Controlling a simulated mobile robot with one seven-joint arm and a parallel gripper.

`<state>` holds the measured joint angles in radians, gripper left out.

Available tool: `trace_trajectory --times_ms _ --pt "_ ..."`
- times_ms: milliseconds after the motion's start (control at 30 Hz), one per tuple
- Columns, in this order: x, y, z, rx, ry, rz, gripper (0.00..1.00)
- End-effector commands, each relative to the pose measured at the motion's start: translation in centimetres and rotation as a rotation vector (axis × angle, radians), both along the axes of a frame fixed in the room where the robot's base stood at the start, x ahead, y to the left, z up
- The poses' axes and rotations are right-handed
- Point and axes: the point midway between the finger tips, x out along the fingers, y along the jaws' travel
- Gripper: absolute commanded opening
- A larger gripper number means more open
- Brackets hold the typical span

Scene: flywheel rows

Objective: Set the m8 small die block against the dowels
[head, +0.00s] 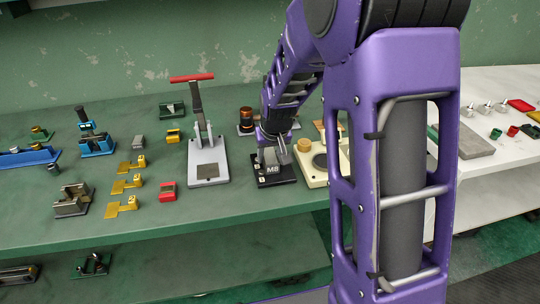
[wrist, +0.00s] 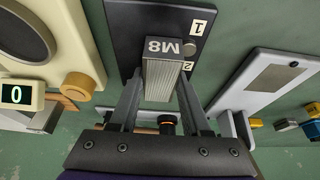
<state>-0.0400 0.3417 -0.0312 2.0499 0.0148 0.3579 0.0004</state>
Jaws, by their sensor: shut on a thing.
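The m8 small die block (wrist: 163,70) is a grey ribbed block with "M8" on its end face. My gripper (wrist: 160,82) is shut on it, one finger on each side. In the head view the block (head: 271,170) shows below my gripper (head: 271,157), over a black plate (head: 290,174). In the wrist view the black plate (wrist: 125,25) bears white labels 1 and 2. A round grey dowel (wrist: 189,46) stands beside the block's right edge near label 2. I cannot tell whether they touch, or whether the block rests on the plate. Other dowels are hidden.
A cream scale (head: 312,176) with a round pan stands close right of the plate. A grey press (head: 208,170) with a red handle stands to the left. A red block (head: 167,191) and yellow brackets (head: 125,186) lie further left.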

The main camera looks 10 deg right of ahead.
Motion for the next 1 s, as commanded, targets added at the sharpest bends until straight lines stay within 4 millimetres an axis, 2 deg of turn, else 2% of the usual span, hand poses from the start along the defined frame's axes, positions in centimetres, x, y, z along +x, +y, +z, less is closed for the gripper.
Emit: trace_trajectory --times_ms 400,433,600,867,1000 --pt "0.16 0.30 0.23 0.002 -0.007 0.003 0.00" --pt "0.16 0.29 0.23 0.002 -0.007 0.003 0.53" --pt "0.10 0.22 0.15 0.001 -0.004 0.002 0.82" --pt "-0.10 0.14 -0.11 0.001 0.003 0.001 0.82" --pt "-0.29 0.13 0.75 0.001 -0.001 0.001 0.82"
